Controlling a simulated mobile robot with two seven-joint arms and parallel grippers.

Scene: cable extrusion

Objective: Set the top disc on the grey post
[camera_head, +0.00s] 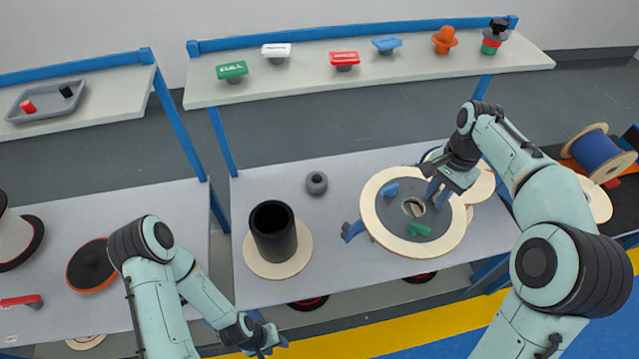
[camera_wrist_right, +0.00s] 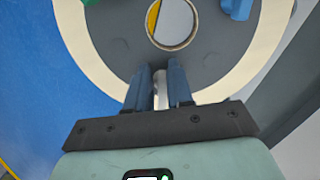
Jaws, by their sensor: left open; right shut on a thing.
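The top disc, a pale wooden ring with a grey centre and a round hole, shows in the head view (camera_head: 377,233) above the right part of the table. It fills the upper right wrist view (camera_wrist_right: 88,52). My right gripper (camera_head: 436,190) is shut on it between hole and rim; the exact grip is partly hidden. Its blue fingers (camera_wrist_right: 160,92) show in the wrist view. The dark grey hollow post (camera_head: 272,236) stands upright on a pale wooden base disc (camera_head: 252,266), left of the held disc. My left gripper (camera_head: 263,342) is open and empty near the table's front edge.
Blue (camera_head: 390,190) and green (camera_head: 419,229) pieces show on the held disc. Another blue piece (camera_head: 351,231) is beside the disc. Blue spool (camera_head: 598,150) is at right. A shelf (camera_head: 300,82) with coloured parts runs behind.

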